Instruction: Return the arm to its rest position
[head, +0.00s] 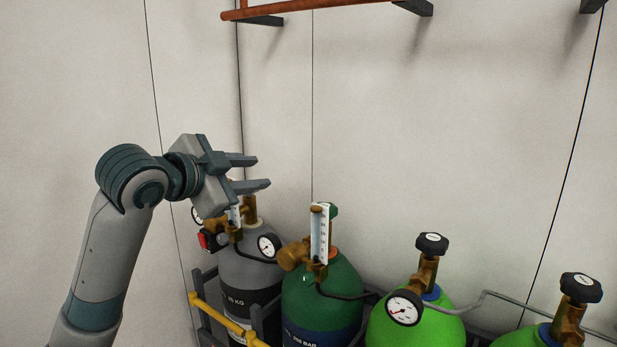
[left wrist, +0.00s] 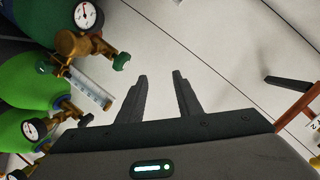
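My left gripper (head: 264,172) is raised in front of the pale wall, above the grey cylinder (head: 247,275) at the left of the cylinder row. Its two fingers are apart with nothing between them. In the left wrist view the same open fingers (left wrist: 160,84) point at bare wall panels. My left arm (head: 112,240) comes up from the lower left with its wrist bent to the right. My right gripper shows in neither view.
A dark green cylinder (head: 325,290) with a flowmeter (head: 319,235) and bright green cylinders (head: 405,329) stand to the right. A yellow bar (head: 225,318) runs in front of the grey one. An orange pipe (head: 300,7) crosses the wall above. Wall space right of my gripper is clear.

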